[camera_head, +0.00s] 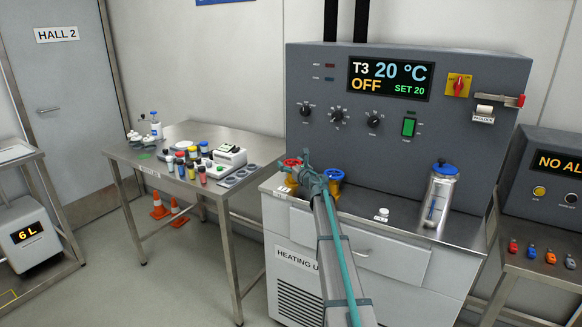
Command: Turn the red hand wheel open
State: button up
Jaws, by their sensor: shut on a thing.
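The red hand wheel (291,162) sits on a brass-coloured valve at the left end of the heating unit's steel top. My gripper (304,168) is at the right side of this wheel and is shut on it. My arm and gripper hide part of the wheel and much of its valve body. How far the wheel is turned cannot be seen. A blue hand wheel (334,174) on a similar brass-coloured valve stands just right of my gripper.
The grey control panel (440,130) rises behind, its display reading 20 °C, OFF and SET 20. A clear vessel with a blue lid (440,190) stands on the right of the top. A side table (140,157) with several bottles is at left. The top's middle is mostly clear.

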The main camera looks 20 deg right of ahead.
jog(key=shift+n+y, duration=0.3)
jog(key=shift+y, duration=0.2)
jog(key=o, duration=1)
jog(key=shift+o, duration=0.2)
jog(key=shift+s+d, duration=0.25)
jog(key=shift+s, duration=1.6)
jog(key=shift+s+d, duration=0.2)
jog(key=shift+s, duration=1.65)
